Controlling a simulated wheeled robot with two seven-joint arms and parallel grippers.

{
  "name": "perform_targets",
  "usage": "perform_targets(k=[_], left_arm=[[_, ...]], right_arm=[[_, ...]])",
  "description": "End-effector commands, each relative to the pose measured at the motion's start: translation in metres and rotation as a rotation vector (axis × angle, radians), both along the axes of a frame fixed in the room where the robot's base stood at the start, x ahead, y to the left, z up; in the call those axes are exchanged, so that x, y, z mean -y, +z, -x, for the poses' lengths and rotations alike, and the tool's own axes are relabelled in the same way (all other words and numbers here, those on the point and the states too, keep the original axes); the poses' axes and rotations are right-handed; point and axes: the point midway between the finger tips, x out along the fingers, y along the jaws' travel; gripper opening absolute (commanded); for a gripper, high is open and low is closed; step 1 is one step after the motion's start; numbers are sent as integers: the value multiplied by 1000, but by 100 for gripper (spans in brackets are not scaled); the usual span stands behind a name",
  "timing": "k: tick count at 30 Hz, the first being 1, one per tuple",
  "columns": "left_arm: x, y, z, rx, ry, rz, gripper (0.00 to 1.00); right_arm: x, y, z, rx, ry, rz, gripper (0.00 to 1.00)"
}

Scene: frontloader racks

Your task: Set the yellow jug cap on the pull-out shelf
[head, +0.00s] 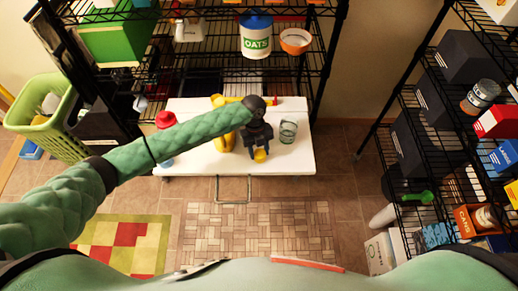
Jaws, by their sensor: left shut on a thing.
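The white pull-out shelf (297,161) extends from the black wire rack. My left gripper (259,152) is over the middle of the shelf, pointing down, and is shut on the small yellow jug cap (260,156). The cap is close to the shelf top; I cannot tell whether it touches it. A yellow jug (219,143) stands on the shelf to the left of the gripper, partly hidden by my left arm. My right gripper is not in view.
A glass (288,131) stands on the shelf just right of my left gripper. A red-topped item (166,119) stands at the shelf's left, partly behind my arm. An oats canister (256,38) and an orange bowl (295,41) are on the rack above. The shelf's right end is clear.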

Motion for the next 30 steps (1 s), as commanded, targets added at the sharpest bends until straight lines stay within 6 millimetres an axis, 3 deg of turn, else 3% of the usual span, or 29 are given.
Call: perform_targets(k=[11,12,15,30], left_arm=[[0,-4,0,0,0,-1,19],[0,-4,0,0,0,-1,44],[0,-4,0,0,0,-1,64],[-1,5,-3,2,-1,1,64]], right_arm=[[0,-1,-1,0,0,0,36],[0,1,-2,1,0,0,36],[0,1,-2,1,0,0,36],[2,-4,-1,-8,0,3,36]])
